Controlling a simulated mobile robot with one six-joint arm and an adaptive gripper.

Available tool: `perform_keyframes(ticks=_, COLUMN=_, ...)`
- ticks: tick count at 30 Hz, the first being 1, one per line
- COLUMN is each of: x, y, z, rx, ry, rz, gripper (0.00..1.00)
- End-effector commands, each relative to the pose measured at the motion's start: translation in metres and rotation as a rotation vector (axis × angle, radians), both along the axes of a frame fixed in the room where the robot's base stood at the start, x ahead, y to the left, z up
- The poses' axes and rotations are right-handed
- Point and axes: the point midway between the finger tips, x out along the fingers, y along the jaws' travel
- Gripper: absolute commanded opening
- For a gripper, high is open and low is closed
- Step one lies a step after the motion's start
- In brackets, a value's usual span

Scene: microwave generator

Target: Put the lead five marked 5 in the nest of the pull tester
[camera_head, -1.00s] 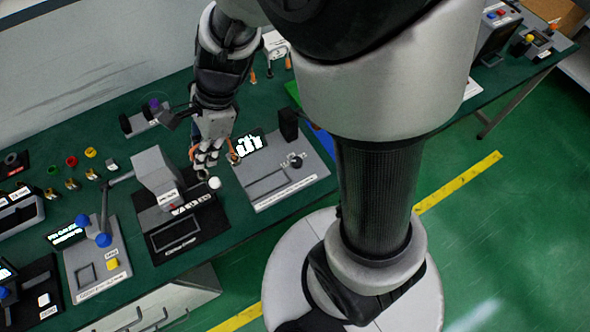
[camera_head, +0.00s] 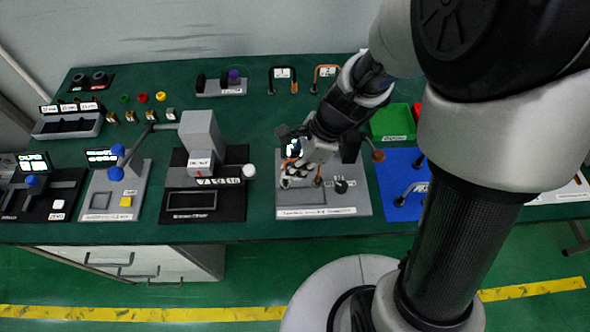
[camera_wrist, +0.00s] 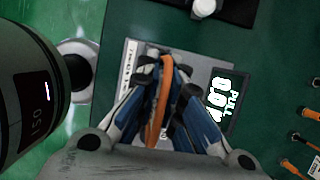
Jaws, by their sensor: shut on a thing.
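My gripper (camera_head: 300,178) is shut on an orange lead (camera_wrist: 160,100), which stands out between the fingers in the wrist view. A bit of orange also shows beside the fingers in the head view. I cannot read the lead's number. The gripper is over the pull tester (camera_head: 345,208), a grey plate with a display, a dark block and a round dark knob.
Leads marked 1 (camera_head: 283,73) and 2 (camera_head: 327,72) lie at the back. A black press-like machine (camera_head: 203,170) with a white knob stands left of the tester. A blue mat (camera_head: 398,170) with leads and a green tray (camera_head: 392,122) are to the right.

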Motion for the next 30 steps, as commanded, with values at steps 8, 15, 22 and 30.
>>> perform_keyframes(ticks=8, x=0.000, y=0.000, z=-0.028, rx=0.000, ry=0.000, rz=-0.001, gripper=0.00)
perform_keyframes(ticks=15, x=-0.001, y=0.000, z=-0.063, rx=0.000, ry=0.003, rz=-0.001, gripper=0.00)
perform_keyframes(ticks=22, x=0.000, y=0.000, z=-0.065, rx=0.000, ry=-0.002, rz=-0.001, gripper=0.00)
perform_keyframes(ticks=30, x=0.000, y=0.000, z=-0.069, rx=0.000, ry=-0.001, rz=0.000, gripper=0.11)
